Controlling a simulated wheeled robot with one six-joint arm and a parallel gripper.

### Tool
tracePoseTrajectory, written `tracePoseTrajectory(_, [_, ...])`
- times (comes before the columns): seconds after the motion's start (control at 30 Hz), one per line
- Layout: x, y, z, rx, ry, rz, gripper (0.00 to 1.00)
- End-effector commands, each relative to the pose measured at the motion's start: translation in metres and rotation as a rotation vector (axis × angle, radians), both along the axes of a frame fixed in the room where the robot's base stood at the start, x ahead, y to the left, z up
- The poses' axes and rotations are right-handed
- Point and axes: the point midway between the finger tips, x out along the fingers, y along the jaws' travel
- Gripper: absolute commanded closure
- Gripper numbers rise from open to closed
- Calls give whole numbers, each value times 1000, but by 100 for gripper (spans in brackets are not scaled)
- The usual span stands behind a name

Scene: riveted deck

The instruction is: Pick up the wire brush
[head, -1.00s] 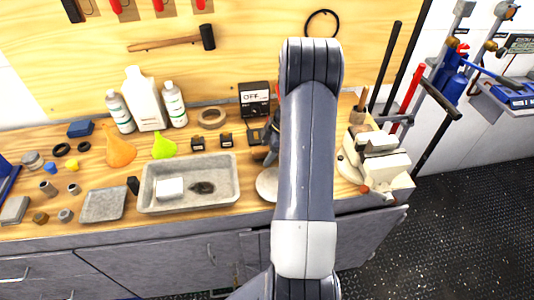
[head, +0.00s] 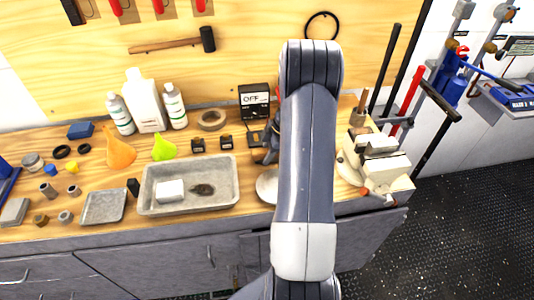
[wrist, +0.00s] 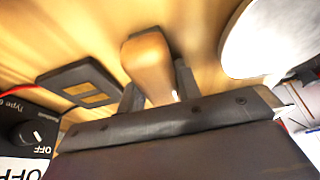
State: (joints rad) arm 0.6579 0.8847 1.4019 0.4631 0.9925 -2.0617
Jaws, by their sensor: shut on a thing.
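In the wrist view a rounded wooden handle (wrist: 149,62) stands between the two dark fingers of my gripper (wrist: 158,85), which is shut on it. It looks like the wire brush's handle; the bristles are not in sight, hidden by the gripper or out of frame. I cannot tell whether the brush is clear of the bench. In the head view my arm covers the brush and most of the gripper; only some dark parts show at the arm's left edge.
A small black box (wrist: 80,88) lies left of the handle, beside a black OFF device (wrist: 32,135). A pale round disc (wrist: 270,38) is close on the right. On the bench (head: 60,225) stand a grey tray (head: 188,209), bottles and a vise (head: 380,165) right of my arm.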

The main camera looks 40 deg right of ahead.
Motion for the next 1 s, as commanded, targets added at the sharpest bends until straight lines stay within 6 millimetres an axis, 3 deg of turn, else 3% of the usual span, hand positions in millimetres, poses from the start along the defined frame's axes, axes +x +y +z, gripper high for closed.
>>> tracePoseTrajectory(0.17, [1,0,7,-1,-3,0,92])
tracePoseTrajectory(0.27, [1,-1,22,-3,-6,0,92])
tracePoseTrajectory(0.7, [1,-1,130,-4,-5,0,92])
tracePoseTrajectory(1.0, [1,0,174,-1,-3,0,92])
